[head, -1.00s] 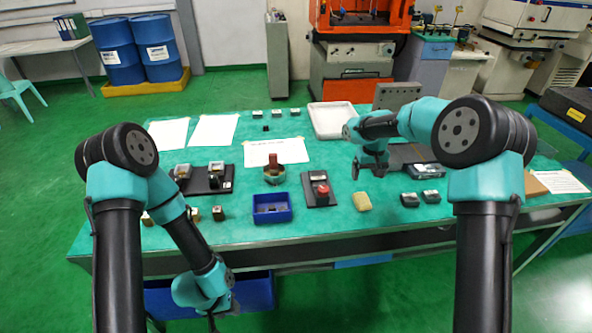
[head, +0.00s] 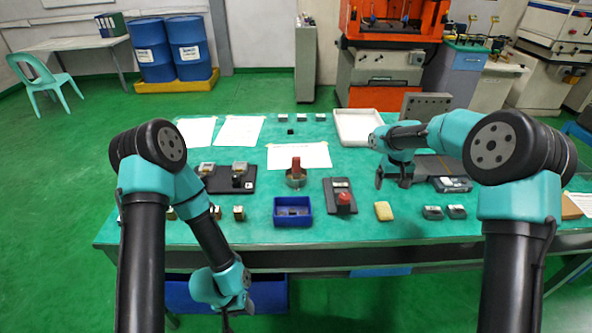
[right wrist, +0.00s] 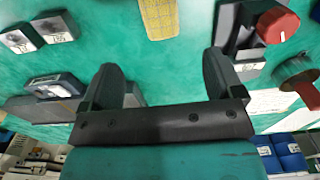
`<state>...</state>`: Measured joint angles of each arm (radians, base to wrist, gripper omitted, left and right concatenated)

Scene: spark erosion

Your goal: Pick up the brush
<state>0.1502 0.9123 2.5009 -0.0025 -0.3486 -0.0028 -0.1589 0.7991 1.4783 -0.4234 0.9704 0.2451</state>
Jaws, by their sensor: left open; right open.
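A reddish-brown upright piece, which may be the brush's handle (head: 296,164), stands in a round metallic pot (head: 296,181) at the table's middle; bristles cannot be made out. In the right wrist view the brown piece (right wrist: 306,94) and pot (right wrist: 297,68) are at the right edge, outside the fingers. My right gripper (head: 392,181) is open and empty above the table, right of the pot; its two fingers (right wrist: 160,88) show apart in the wrist view. My left gripper (head: 227,321) hangs low before the table's front edge, apart from the pot, its fingertips partly cut off.
A blue bin (head: 292,217) is in front of the pot. A dark fixture (head: 227,180) is left. White paper (head: 300,153) lies behind.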

